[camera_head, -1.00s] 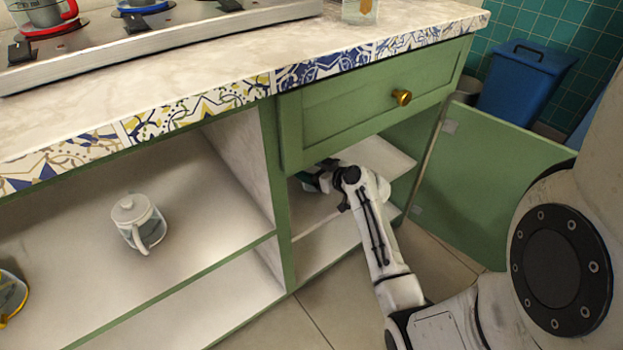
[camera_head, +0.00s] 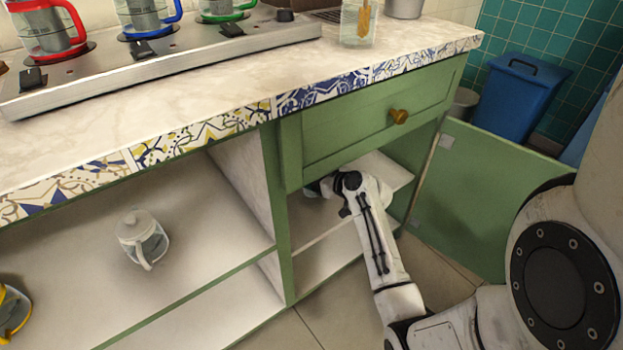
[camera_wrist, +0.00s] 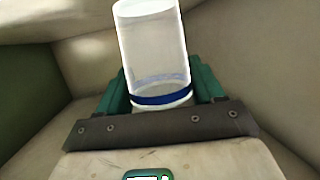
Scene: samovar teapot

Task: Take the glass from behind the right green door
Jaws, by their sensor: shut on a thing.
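In the wrist view a clear glass (camera_wrist: 155,55) with a blue band near its base stands between the two green fingers of my gripper (camera_wrist: 160,92). My gripper is shut on it. The glass leans slightly in that picture. In the head view my arm reaches into the right cabinet compartment under the drawer, and the glass and fingertips are hidden there. The right green door (camera_head: 478,195) stands wide open to the right of the compartment.
The green drawer (camera_head: 370,128) above my arm is closed, with a brass knob (camera_head: 398,116). Cabinet walls enclose the gripper closely. A white teapot (camera_head: 143,238) stands in the open left compartment. Several teapots stand on the stove. A blue bin (camera_head: 520,95) stands behind the door.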

